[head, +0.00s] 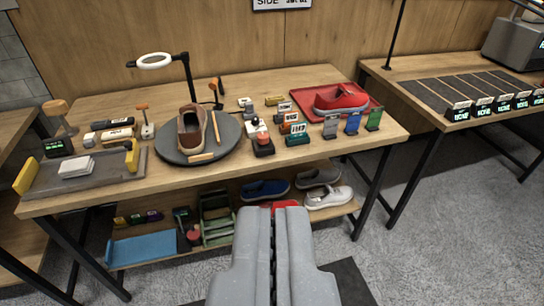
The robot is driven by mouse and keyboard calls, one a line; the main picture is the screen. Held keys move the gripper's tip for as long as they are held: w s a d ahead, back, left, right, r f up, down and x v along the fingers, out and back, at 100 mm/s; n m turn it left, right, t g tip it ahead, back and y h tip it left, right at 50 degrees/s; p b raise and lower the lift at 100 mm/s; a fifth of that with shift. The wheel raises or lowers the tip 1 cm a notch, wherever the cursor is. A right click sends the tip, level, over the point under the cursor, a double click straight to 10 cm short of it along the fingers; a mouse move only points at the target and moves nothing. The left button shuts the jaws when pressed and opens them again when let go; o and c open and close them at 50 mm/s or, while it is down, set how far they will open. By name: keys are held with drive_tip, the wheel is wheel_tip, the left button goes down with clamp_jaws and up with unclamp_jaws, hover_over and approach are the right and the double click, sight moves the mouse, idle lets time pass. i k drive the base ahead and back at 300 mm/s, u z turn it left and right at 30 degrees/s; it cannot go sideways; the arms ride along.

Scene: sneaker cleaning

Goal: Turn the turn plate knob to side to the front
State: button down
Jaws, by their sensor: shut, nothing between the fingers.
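The turn plate (231,131) is a dark round disc on the workbench, left of centre. A brown and cream sneaker (190,132) stands on it, toe away from me. A small tan piece (201,157) sits at the plate's front edge. A red-topped dark knob-like block (263,145) stands just right of the plate; I cannot tell which part is the plate's knob. My gripper (272,210) is shut and empty at the bottom middle, in front of the bench and apart from the plate.
A ring lamp (155,61) on a black stand rises behind the plate. A grey tray (50,176) lies left; a red tray (299,99) with a red shoe (341,97) lies right. Several small labelled blocks stand between. Shoes and a blue tray (143,248) fill the lower shelf. Floor right is open.

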sight(263, 137)
drive_tip(key=z, duration=2)
drive_tip(key=i, duration=1.95)
drive_tip(key=u, duration=2.7)
drive_tip(key=i, duration=0.25)
drive_tip(key=u, duration=0.4)
